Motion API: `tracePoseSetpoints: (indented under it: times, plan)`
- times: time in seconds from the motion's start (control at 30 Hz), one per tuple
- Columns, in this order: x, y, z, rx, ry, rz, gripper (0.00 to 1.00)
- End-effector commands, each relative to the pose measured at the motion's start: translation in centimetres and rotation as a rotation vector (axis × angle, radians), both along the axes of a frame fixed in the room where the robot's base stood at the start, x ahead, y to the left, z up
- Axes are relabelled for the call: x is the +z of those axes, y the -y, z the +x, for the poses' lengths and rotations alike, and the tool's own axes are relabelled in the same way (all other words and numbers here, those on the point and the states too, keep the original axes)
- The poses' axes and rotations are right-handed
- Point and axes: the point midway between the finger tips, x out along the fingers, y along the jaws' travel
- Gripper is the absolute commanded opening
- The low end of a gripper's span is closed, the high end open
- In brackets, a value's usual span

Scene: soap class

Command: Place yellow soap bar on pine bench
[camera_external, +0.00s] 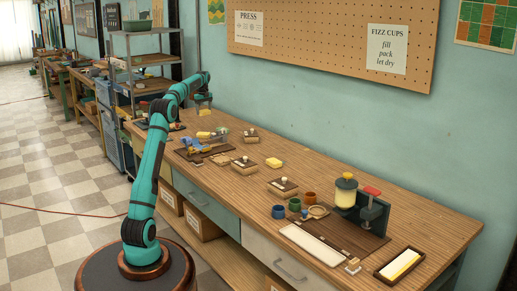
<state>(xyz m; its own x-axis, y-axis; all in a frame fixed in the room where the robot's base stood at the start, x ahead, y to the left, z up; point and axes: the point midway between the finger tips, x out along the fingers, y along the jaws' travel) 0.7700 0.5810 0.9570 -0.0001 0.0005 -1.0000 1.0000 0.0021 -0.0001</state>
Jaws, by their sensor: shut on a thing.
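My gripper (204,104) is at the far end of the long wooden bench (350,187), small in the picture and pointing down. It is shut on a small yellow bar (204,113), which shows just below the fingers. I cannot tell whether this bar touches the bench top or hangs just above it. Another yellow bar (274,162) lies on the bench near the middle, toward the wall. A yellow piece (203,134) lies a little nearer than my gripper, and a long yellow bar (400,264) lies in a dark tray at the near right.
Small wooden blocks with knobs (282,187) and a dark board with tools (190,152) stand along the bench. Cups (309,197), a press (372,212) and a white tray (313,243) crowd the near part. The strip by the wall is mostly clear.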

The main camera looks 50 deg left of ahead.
Motion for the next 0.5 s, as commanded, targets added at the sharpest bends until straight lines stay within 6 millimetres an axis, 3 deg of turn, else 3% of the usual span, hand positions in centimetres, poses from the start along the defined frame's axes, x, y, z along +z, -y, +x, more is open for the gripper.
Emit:
tracePoseSetpoints:
  times: [0.13, 0.5]
  plan:
    - [-0.8, 0.0, 0.0, -0.001, -0.002, -0.001, 0.47]
    - [-5.9, 0.1, 0.0, -0.002, 0.000, 0.000, 0.47]
